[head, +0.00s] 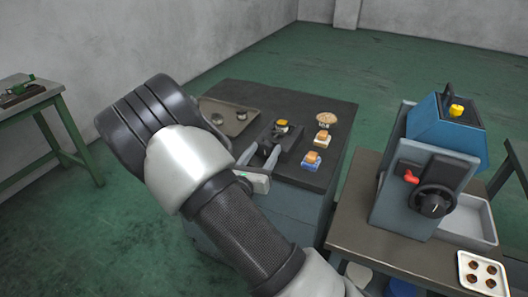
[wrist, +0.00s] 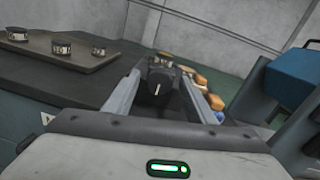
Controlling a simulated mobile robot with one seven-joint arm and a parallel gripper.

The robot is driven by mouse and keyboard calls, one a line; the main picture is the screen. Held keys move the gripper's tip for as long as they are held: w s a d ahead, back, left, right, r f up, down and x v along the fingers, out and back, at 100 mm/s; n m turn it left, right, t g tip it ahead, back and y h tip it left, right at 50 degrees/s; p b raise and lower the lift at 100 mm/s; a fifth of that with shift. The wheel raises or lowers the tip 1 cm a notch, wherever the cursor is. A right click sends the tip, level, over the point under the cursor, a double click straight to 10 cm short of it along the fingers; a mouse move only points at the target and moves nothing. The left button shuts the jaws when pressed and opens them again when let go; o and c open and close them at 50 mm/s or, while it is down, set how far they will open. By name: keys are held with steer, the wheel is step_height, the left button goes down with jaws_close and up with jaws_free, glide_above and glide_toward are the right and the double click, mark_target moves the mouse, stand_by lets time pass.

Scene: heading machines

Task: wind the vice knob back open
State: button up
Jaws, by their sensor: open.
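The vice (head: 288,138) is a dark block on the black bench top, with a yellow-topped piece (head: 282,123) at its upper end. Its black knob (wrist: 160,78), with a pale pointer mark, faces me in the wrist view. In the head view the knob (head: 265,148) is small and partly hidden by my gripper. My gripper (wrist: 161,90) is open, with one grey finger on each side of the knob. I cannot tell whether either finger touches it. In the head view my gripper (head: 262,160) is at the vice's near side.
A tray with several round parts (head: 238,118) lies left of the vice. Two small orange-topped blocks (head: 317,147) and a round tan dish (head: 326,119) are to its right. A blue machine (head: 446,130) with a red lever and black wheel stands on the right table. A green-legged table (head: 40,100) is far left.

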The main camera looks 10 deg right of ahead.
steer(key=shift+w+d, duration=0.2)
steer(key=c, duration=1)
steer(key=shift+r+n+p, duration=0.1)
steer(key=shift+n+p, duration=0.2)
steer(key=shift+p, duration=0.1)
